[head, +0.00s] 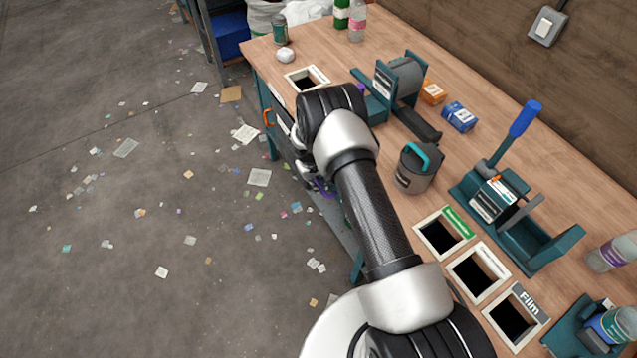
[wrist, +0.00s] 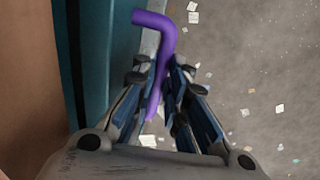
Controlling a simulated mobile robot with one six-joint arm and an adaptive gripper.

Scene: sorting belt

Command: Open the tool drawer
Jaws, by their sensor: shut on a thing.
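A purple bent bar handle (wrist: 167,45) shows in the wrist view, running from a pale grey edge (wrist: 149,42) beside the teal bench side down between my fingers. My gripper (wrist: 161,78) is shut on this handle, with a finger on each side of it. In the head view my gripper (head: 306,170) is low at the bench's left side, mostly hidden by my own arm. A bit of the purple handle (head: 325,187) shows just below it. The drawer itself is largely hidden, and I cannot tell how far out it stands.
The wooden bench top (head: 345,92) carries a grey canister (head: 415,168), a teal lever press (head: 505,200) and several framed slots, all right of my gripper. An orange handle (head: 267,117) is on the bench's side. The floor (head: 150,200) at left is open, with scattered scraps.

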